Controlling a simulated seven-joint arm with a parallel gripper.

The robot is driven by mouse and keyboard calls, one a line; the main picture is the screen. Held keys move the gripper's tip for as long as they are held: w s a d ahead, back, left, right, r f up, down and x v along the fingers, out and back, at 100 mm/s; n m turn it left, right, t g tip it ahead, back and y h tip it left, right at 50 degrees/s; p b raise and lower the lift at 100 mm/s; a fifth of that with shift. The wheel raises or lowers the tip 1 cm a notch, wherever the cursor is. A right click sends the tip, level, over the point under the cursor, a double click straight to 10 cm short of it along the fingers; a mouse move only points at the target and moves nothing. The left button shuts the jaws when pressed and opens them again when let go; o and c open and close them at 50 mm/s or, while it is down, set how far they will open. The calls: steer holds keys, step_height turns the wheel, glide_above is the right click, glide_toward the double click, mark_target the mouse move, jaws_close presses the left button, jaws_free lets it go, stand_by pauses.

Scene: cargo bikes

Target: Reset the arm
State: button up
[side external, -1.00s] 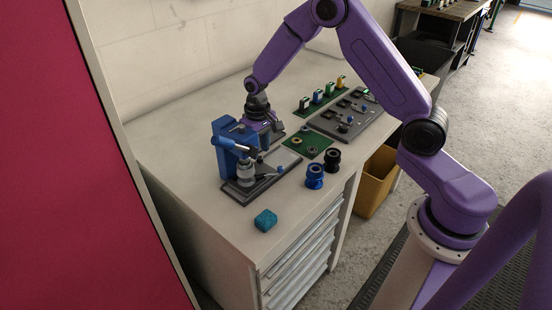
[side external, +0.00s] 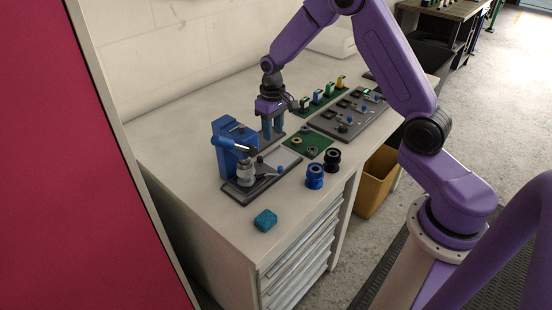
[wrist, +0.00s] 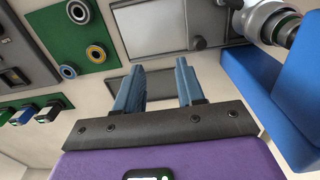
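My gripper (side external: 273,130) points down above the bench behind the blue press, near a dark flat plate on the bench top. In the wrist view my gripper (wrist: 160,75) shows two blue fingers apart with nothing between them. The blue press (side external: 230,145) stands on a dark base plate (side external: 262,183) at the left of the bench. Its blue body also shows at the right of the wrist view (wrist: 275,95), beside the fingers.
A green mat with rings (side external: 307,145), a dark panel with knobs (side external: 345,120), and a green rack of coloured pieces (side external: 318,98) lie to the right. A blue spool (side external: 314,176), a black spool (side external: 332,160) and a teal block (side external: 265,220) stand near the front edge.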

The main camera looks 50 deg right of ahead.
steer(key=w+a+r+n+t+y, duration=0.1)
steer(key=a+r, duration=0.2)
steer(key=r, duration=0.3)
steer(key=a+r+t+y, duration=0.1)
steer(key=a+r, duration=0.2)
steer(key=r, duration=0.2)
steer(key=s+a+r+n, duration=0.2)
steer(key=s+a+r, duration=0.1)
steer(key=s+a, duration=0.2)
steer(key=s+a+n+g, duration=0.25)
steer(key=s+n, duration=0.25)
steer(key=s, duration=1.2)
steer(key=s+d+n, duration=0.1)
steer(key=s+n, duration=0.1)
steer(key=s, duration=0.5)
steer(key=s+d+f+n+h, duration=0.1)
steer(key=s+d+n, duration=0.1)
steer(key=s, duration=0.5)
steer(key=shift+d+f+n+t+h, duration=0.3)
steer(key=shift+t, duration=0.05)
